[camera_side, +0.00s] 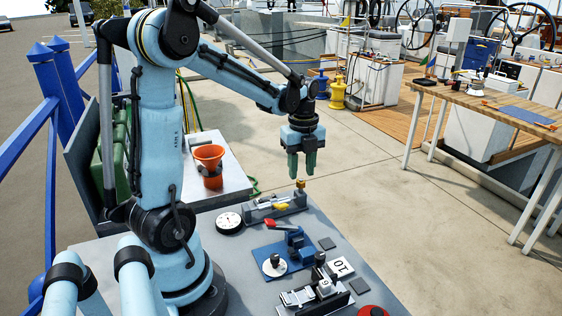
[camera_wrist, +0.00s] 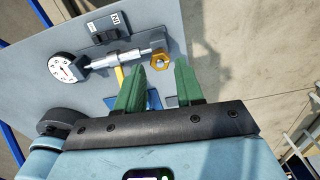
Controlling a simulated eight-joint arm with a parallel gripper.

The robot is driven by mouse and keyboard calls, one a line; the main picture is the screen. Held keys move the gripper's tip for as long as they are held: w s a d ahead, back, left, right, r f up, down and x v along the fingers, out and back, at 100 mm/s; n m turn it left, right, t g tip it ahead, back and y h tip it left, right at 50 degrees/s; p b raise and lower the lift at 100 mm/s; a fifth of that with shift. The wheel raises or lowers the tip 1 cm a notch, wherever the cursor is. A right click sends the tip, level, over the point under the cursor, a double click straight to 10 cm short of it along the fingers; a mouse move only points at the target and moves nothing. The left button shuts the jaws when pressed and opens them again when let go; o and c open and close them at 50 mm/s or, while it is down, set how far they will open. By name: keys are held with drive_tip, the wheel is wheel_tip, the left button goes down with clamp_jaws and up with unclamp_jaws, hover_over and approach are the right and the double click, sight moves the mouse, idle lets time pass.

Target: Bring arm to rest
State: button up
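My arm is light blue with black joints, and it reaches out to the right over a grey worktable (camera_side: 235,268) in the side view. My gripper (camera_side: 302,176) hangs above the far edge of the table with its green fingers pointing down. In the wrist view, the two green fingers of the gripper (camera_wrist: 166,70) stand apart with nothing between them. A brass-coloured nut-like piece (camera_side: 301,184) is just below the fingertips in the side view. It also shows beyond the fingers in the wrist view (camera_wrist: 160,61).
On the table are a round dial gauge (camera_side: 229,222), a silver measuring tool (camera_side: 272,206), a blue fixture with a red handle (camera_side: 283,250), a metal vise (camera_side: 313,290) and a white "10" card (camera_side: 340,267). Open concrete floor lies right.

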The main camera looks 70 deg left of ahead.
drive_tip(key=shift+r, duration=1.05)
drive_tip(key=shift+d, duration=0.15)
drive_tip(key=s+d+r+n+t, duration=0.1)
drive_tip(key=s+d+n+t, duration=0.1)
drive_tip(key=d+n, duration=0.6)
drive_tip(key=s+d+r+n+t, duration=0.1)
drive_tip(key=d+n+t, duration=0.4)
drive_tip(key=d+n, duration=0.4)
drive_tip(key=shift+s+r+n, duration=0.3)
drive_tip(key=shift+s+n, duration=0.05)
drive_tip(key=shift+n, duration=0.55)
drive_tip(key=shift+d, duration=0.1)
